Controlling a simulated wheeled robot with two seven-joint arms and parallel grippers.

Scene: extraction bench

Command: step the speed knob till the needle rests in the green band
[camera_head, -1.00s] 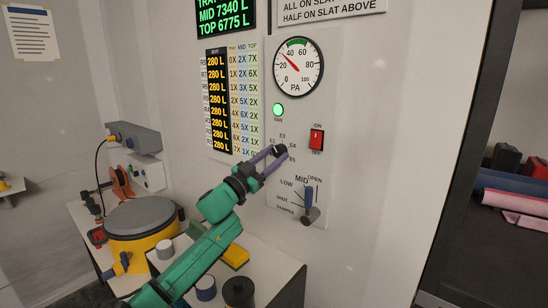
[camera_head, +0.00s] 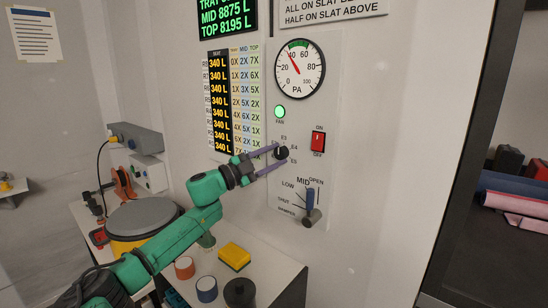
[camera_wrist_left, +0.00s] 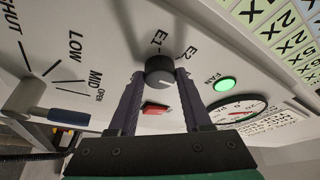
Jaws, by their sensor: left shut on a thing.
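The black speed knob (camera_head: 282,152) sits on the wall panel among labels E1 to E5. My left gripper (camera_head: 281,154) is shut on it, one purple finger on each side. In the left wrist view the knob (camera_wrist_left: 159,70) shows between the two fingertips (camera_wrist_left: 160,78), with E1 and E2 nearby. The round PA gauge (camera_head: 299,68) is above the knob. Its red needle points up and left, near the 40 mark. The green band (camera_head: 298,44) is at the top of the dial, and the needle appears close to its left end. My right gripper is not seen.
A lit green fan lamp (camera_head: 280,112) and a red on/off switch (camera_head: 317,142) are close to the knob. The damper lever (camera_head: 311,208) stands below. A yellow sponge-like block (camera_head: 234,256) and several small pots are on the bench.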

